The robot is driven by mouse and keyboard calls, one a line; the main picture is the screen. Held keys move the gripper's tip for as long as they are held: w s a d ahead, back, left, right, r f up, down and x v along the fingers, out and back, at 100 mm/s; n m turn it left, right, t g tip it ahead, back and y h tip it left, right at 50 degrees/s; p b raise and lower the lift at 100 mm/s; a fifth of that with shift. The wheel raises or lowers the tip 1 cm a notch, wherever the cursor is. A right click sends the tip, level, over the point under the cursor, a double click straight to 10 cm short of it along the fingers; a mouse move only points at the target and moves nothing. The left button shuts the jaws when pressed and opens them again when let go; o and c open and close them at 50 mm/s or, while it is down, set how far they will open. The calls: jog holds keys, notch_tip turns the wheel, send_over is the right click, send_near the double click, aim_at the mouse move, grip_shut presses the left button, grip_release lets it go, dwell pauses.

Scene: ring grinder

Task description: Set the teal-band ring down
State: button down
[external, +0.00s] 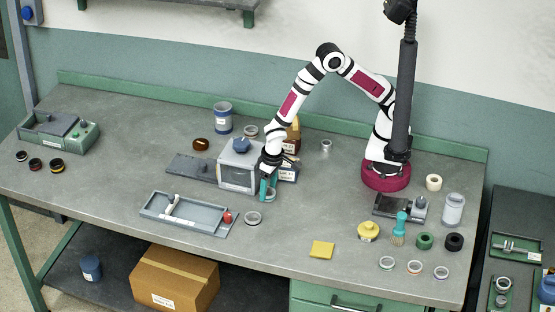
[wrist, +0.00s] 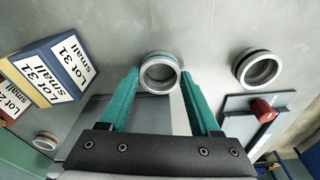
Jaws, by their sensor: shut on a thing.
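The teal-band ring (wrist: 159,73) is a grey metal ring with a thin teal stripe. It sits between the two teal fingertips of my gripper (wrist: 160,80) in the wrist view. My gripper is shut on it. The ring is mostly hidden by the fingers there. I cannot tell whether its underside touches the bench.
A dark-band ring (wrist: 258,68) lies to the right; it also shows in the external view (external: 253,218). A grey tray (external: 165,217) with a red knob (external: 227,217) stands left of it. Lot boxes (wrist: 50,72) stand close on the left.

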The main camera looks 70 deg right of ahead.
notch_tip(320, 180, up, 23)
jog(key=w+d+n, duration=0.1)
jog(key=w+d, duration=0.4)
jog(key=d, duration=0.5)
jog(key=w+d+n, duration=0.2)
jog(key=w+d, duration=0.3)
jog(key=d, duration=0.4)
jog(key=w+d+n, duration=0.1)
jog(key=w+d, duration=0.4)
jog(key=d, duration=0.5)
notch_tip(320, 180, down, 11)
jog(key=shift+n, duration=0.3)
jog(key=w+a+f, duration=0.1)
jog(key=a+f, duration=0.1)
jog(key=a, duration=0.1)
jog(key=w+a+f, duration=0.2)
jog(key=a+f, duration=0.1)
jog(key=a, duration=0.1)
jog(key=w+a+f, duration=0.1)
jog(key=a+f, duration=0.1)
jog(key=a, duration=0.1)
jog(key=shift+w+a+f, duration=0.25)
jog(key=shift+a+f, duration=0.05)
jog(key=shift+w+a+f+y, duration=0.1)
jog(key=shift+a+f+y, duration=0.1)
jog(key=shift+f+y, duration=0.1)
jog(key=shift+f, duration=1.85)
jog(key=shift+f, duration=0.1)
